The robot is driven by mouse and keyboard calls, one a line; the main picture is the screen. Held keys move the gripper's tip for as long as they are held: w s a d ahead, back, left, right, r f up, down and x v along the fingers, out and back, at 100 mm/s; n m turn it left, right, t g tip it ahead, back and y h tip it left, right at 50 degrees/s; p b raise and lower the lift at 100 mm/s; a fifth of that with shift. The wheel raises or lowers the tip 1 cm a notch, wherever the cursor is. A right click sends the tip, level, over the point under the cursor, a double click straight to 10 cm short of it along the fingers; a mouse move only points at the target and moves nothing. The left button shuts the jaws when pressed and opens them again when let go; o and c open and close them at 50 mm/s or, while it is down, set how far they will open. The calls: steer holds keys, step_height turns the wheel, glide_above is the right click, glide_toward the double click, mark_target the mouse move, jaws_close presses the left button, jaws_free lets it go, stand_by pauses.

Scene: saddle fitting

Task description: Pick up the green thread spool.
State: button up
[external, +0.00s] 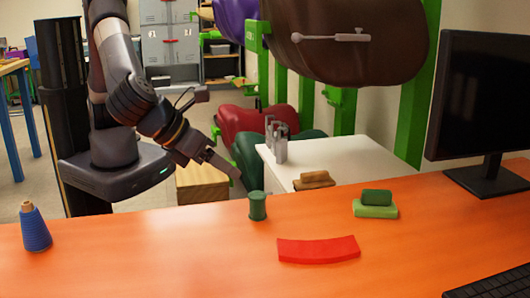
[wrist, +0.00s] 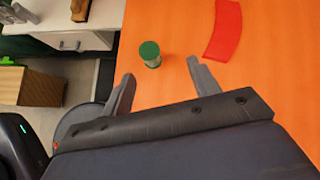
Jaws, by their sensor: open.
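The green thread spool (external: 258,206) stands upright on the orange table (external: 150,262), near its back edge. In the wrist view the spool (wrist: 150,53) stands ahead of my gripper, between the lines of the two fingers and beyond their tips. My gripper (wrist: 160,68) is open and empty, with its fingers spread apart. In the external view my gripper (external: 236,174) is above the table's back edge, up and to the left of the spool, and does not touch it. The finger gap cannot be made out there.
A red curved piece (external: 318,249) lies right of the spool. A blue thread cone (external: 35,229) stands at far left. Green blocks (external: 376,205), a monitor (external: 487,95) and a keyboard (external: 492,284) are to the right. A white cabinet (external: 345,160) stands behind the table.

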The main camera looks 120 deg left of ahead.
step_height(320, 180, up, 5)
steer(key=m+t+y, duration=0.1)
steer(key=t+y, duration=0.1)
steer(key=y, duration=0.2)
glide_toward(264, 203)
steer(key=shift+s+a+f, duration=0.25)
steer(key=shift+s+f, duration=0.1)
steer(key=shift+f, duration=0.05)
steer(key=x, duration=0.4)
steer(key=shift+w+a+f, duration=0.1)
steer(key=shift+a+f, duration=0.15)
steer(key=shift+f, duration=0.05)
steer(key=shift+s+a+p+x, duration=0.15)
steer(key=shift+p+x, duration=0.05)
steer(key=shift+x, duration=1.35)
steer(key=shift+s+a+p+x, duration=0.1)
steer(key=shift+p+x, duration=0.05)
steer(key=shift+x, duration=1.4)
steer(key=shift+r, duration=0.2)
steer(key=c, duration=1.1)
